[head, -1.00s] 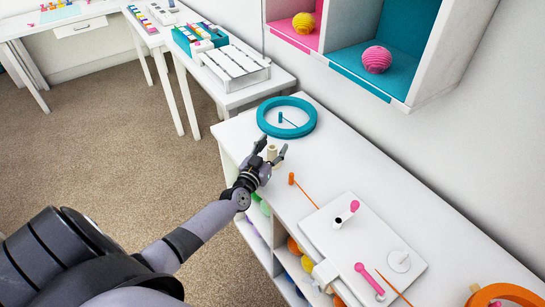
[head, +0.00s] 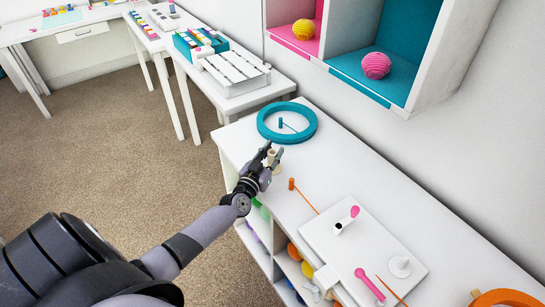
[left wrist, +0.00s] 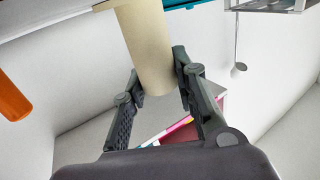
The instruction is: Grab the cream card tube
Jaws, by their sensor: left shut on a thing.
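The cream card tube (left wrist: 146,45) stands between the two fingers of my left gripper in the left wrist view. My left gripper (left wrist: 157,88) is shut on it, with a finger on each side. In the head view the tube (head: 273,155) shows as a small cream piece at the tips of my left gripper (head: 272,156), over the white cabinet top just in front of the teal ring. The gripper hides part of it. My right gripper is not in view.
The teal ring (head: 287,122) lies close beyond the gripper on the white cabinet top (head: 355,170). An orange-ended stick (head: 303,195) and a white board (head: 362,248) lie to the right. A wall shelf (head: 400,50) with yarn balls hangs above.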

